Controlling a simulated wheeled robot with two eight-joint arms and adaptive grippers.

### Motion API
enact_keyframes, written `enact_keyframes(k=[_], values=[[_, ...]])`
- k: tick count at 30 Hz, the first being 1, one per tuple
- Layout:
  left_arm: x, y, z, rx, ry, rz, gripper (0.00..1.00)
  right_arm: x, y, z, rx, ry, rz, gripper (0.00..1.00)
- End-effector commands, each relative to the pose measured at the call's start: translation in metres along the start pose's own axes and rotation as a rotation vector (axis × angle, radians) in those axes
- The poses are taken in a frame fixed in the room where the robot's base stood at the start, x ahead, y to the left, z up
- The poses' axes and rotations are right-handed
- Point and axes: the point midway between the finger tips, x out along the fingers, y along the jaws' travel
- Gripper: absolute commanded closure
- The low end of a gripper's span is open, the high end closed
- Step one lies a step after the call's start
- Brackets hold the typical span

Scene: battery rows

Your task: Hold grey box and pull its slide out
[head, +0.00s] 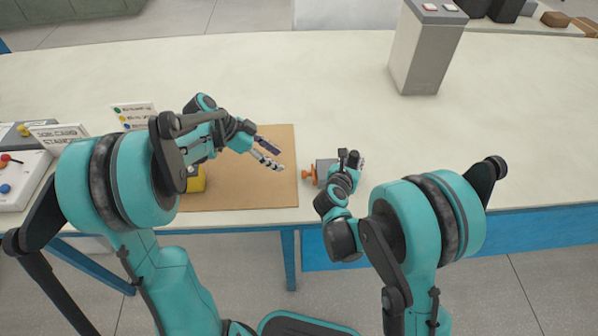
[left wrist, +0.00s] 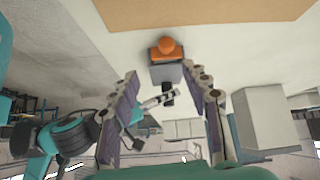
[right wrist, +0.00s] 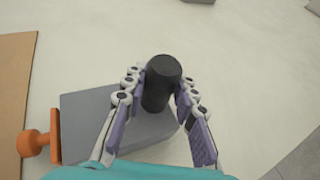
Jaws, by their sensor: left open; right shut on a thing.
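The grey box (head: 321,167) stands on the table just right of the brown mat. Its slide shows as an orange knob and plate (head: 308,175) on the box's left side; in the right wrist view the plate (right wrist: 55,135) lies close against that side. A black upright cylinder (right wrist: 160,85) stands on top of the box. My right gripper (right wrist: 160,78) is shut on this black cylinder, one finger on each side. My left gripper (head: 275,155) is open and empty above the mat, left of the orange knob. The left wrist view shows the knob (left wrist: 168,46) between and beyond its fingers.
The brown mat (head: 250,195) covers the table left of the box. A yellow object (head: 196,181) sits at its left, partly behind my left arm. Small signs (head: 133,114) and a white panel (head: 25,178) are further left. A tall grey container (head: 425,50) stands at the back right.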

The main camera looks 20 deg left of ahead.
Motion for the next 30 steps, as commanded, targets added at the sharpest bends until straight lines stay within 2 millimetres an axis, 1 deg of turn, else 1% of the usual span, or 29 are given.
enact_keyframes(k=[1,3,8,11,14,21,24,27,30], values=[[0.002,-0.008,0.006,0.031,0.021,0.01,0.53,0.0,0.0,0.0,0.0,0.0,0.001,1.0],[0.004,-0.014,0.01,0.077,0.046,0.023,0.53,0.0,0.0,0.0,0.0,0.0,0.001,1.0],[0.008,-0.02,0.015,0.132,0.077,0.038,0.53,0.0,0.001,0.0,0.0,0.001,0.001,1.0],[0.017,-0.02,0.015,0.143,0.08,0.041,0.53,0.0,0.001,0.0,0.0,0.001,0.001,1.0],[0.033,-0.019,0.014,0.143,0.08,0.042,0.53,0.0,0.001,0.0,0.0,0.001,0.001,1.0],[0.083,-0.017,0.01,0.142,0.079,0.041,0.53,0.0,0.001,0.0,0.0,0.001,0.001,1.0],[0.1,-0.016,0.009,0.142,0.079,0.041,0.53,0.0,0.001,0.0,0.0,0.001,0.001,1.0],[0.114,-0.016,0.007,0.141,0.079,0.04,0.53,0.0,0.001,0.0,0.0,0.001,0.001,1.0],[0.121,-0.015,0.007,0.139,0.079,0.04,0.53,0.0,0.001,0.0,0.0,0.001,0.001,1.0]])
